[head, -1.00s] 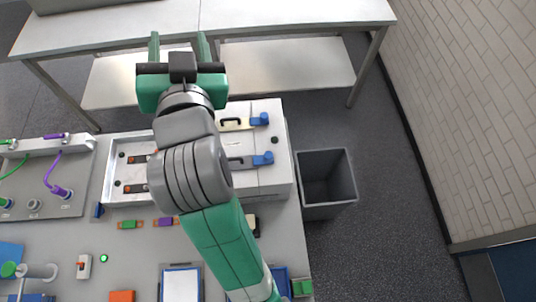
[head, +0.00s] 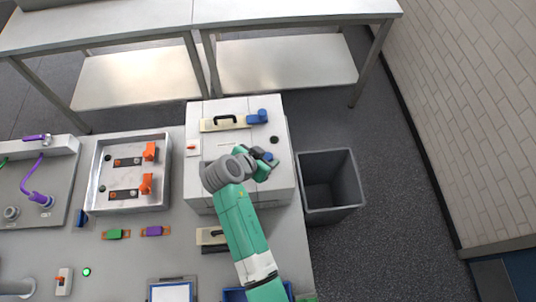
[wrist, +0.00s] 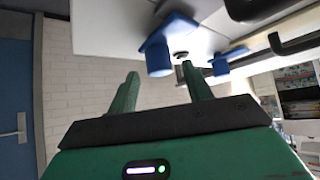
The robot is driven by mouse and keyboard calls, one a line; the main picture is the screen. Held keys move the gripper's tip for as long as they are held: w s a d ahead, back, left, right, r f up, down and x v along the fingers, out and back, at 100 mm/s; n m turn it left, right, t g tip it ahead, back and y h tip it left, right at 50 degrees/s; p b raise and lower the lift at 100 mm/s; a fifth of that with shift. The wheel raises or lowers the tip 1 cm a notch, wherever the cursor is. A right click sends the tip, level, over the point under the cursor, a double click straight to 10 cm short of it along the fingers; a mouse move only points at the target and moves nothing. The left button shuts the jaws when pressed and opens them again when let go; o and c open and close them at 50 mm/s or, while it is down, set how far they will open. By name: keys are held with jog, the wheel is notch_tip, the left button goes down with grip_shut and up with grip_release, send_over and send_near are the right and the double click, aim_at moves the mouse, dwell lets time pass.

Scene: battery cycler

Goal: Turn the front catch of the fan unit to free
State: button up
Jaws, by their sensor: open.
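The white box (head: 288,180), which I take for the fan unit, stands on the bench. The far blue catch (head: 262,115) is in plain view. At the near catch (head: 268,156) only bits of blue show past my gripper (head: 268,167). In the wrist view my gripper (wrist: 160,71) is open and empty, its two green fingers apart. One blue catch (wrist: 159,53) shows between and beyond the fingertips, the other (wrist: 220,65) right of them. Contact cannot be told.
A metal tray with orange levers (head: 165,190) sits left of the box. A grey open bin (head: 330,208) stands on the floor to the right. A cream bar with a black handle (head: 208,236) lies in front of the box. Long white tables (head: 300,10) stand behind.

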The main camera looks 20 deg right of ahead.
jog(key=shift+x, duration=1.1)
jog(key=c, duration=1)
